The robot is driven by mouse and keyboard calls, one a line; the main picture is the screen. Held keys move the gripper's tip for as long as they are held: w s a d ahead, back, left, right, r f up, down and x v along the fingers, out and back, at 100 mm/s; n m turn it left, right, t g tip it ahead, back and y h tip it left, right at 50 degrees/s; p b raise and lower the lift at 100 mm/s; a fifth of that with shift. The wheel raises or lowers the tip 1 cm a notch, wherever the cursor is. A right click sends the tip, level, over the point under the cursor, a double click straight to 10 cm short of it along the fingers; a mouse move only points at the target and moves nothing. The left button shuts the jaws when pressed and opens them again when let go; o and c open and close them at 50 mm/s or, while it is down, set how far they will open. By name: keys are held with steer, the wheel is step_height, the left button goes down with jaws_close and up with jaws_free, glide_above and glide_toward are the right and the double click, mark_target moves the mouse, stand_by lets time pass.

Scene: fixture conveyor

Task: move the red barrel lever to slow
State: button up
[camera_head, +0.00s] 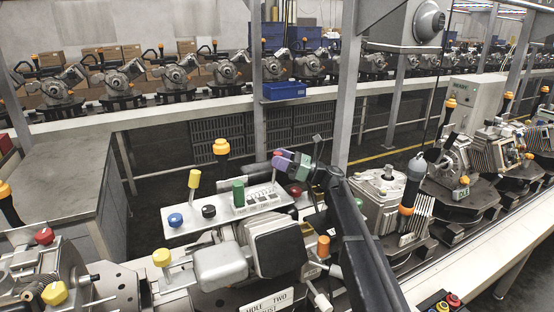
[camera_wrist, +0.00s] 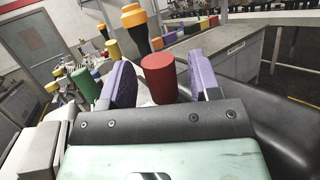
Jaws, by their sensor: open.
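The red barrel lever (camera_wrist: 158,78) stands upright between the two purple fingers of my gripper (camera_wrist: 160,72) in the wrist view. Gaps show on both sides of it, so the fingers are open around it and not clamped. In the head view my gripper (camera_head: 291,164) is over the right end of the grey lever panel (camera_head: 225,213); only a little red of the lever (camera_head: 277,153) shows by the fingers. The panel has small printed marks, too small to read, so I cannot tell which position is slow.
A green barrel (camera_head: 238,193) and a yellow-topped lever (camera_head: 194,179) stand left of it on the panel. Blue (camera_head: 175,220) and black (camera_head: 208,211) knobs sit in front. An orange-topped post (camera_head: 221,148) rises behind. A grey machine housing (camera_head: 275,245) is close in front.

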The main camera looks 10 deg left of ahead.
steer(key=v, duration=0.2)
steer(key=b+v, duration=0.1)
steer(key=v, duration=0.1)
steer(key=shift+f, duration=0.25)
steer(key=d, duration=1.1)
steer(key=shift+d+r, duration=0.25)
steer(key=shift+d, duration=0.15)
steer(key=shift+c, duration=0.3)
